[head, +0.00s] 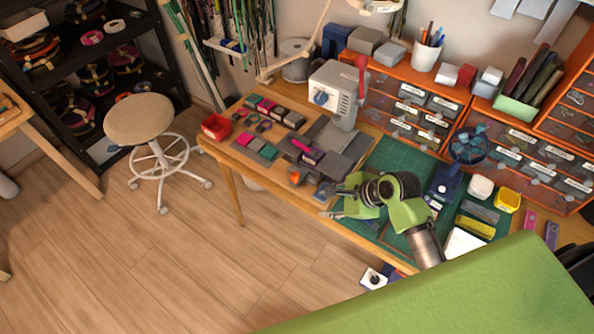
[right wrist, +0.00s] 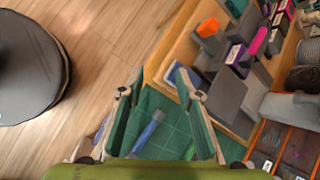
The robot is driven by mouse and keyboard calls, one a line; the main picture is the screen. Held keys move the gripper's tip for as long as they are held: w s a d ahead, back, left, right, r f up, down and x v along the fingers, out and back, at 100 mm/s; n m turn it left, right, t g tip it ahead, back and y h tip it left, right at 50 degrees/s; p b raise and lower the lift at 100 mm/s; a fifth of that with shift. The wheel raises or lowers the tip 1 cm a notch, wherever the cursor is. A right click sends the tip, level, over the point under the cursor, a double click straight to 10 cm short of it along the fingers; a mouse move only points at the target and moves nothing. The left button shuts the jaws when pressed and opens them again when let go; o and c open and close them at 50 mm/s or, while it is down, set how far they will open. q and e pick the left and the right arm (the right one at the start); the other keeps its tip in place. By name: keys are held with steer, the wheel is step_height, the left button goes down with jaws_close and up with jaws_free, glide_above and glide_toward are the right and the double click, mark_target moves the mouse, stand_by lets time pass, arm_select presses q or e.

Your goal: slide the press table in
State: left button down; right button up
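The press (head: 336,92) is a light grey housing with a blue knob and a red lever, standing on the wooden bench. A flat grey plate that looks like the press table (head: 332,166) lies out in front of it, beside a dark block with a magenta piece (head: 304,150). The plate also shows in the right wrist view (right wrist: 228,94), right of my fingers. My right gripper (head: 335,200) is over the green cutting mat, near the plate and apart from it. In the right wrist view its fingers (right wrist: 160,82) are spread with nothing between them. My left gripper is out of view.
A blue-handled tool (right wrist: 152,130) lies on the green mat (head: 392,158) below my fingers. An orange piece (head: 295,178) and several coloured blocks sit left of the plate. Orange drawer units (head: 425,105) line the back. A stool (head: 140,120) stands on the open floor.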

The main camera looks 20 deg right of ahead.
mark_target(296, 174)
steer(key=w+r+m+t+y, duration=0.1)
steer(key=w+r+m, duration=0.4)
steer(key=r+m, duration=0.25)
steer(key=shift+n, duration=0.35)
steer(key=x, duration=1.2)
steer(key=shift+w+a, duration=0.35)
steer(key=shift+w, duration=0.15)
steer(key=shift+d, duration=0.1)
jaws_close()
